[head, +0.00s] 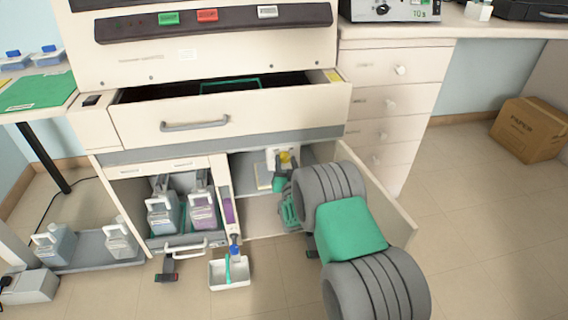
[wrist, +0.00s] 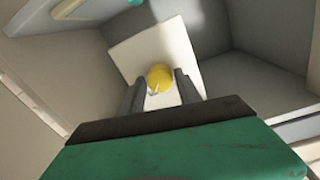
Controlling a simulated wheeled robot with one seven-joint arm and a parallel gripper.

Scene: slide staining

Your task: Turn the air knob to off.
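The air knob (wrist: 160,76) is a round yellow knob with a small pale mark on its face, on a white panel (wrist: 122,47) inside the cabinet. In the head view a small yellow spot (head: 284,157), which looks like the same knob, shows in the open lower right compartment. My gripper (wrist: 161,82) is open, with its two dark fingers on either side of the knob in the wrist view. Gaps show between the fingers and the knob, and I cannot tell whether the tips reach it. In the head view my arm hides part of the compartment.
The open cabinet door (head: 375,190) stands right beside my arm. Compartment walls (wrist: 265,80) close in around my gripper. The left compartment holds jugs (head: 203,210) on a pulled-out tray. A small white tray (head: 231,272) is in front. An open drawer (head: 225,122) is above.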

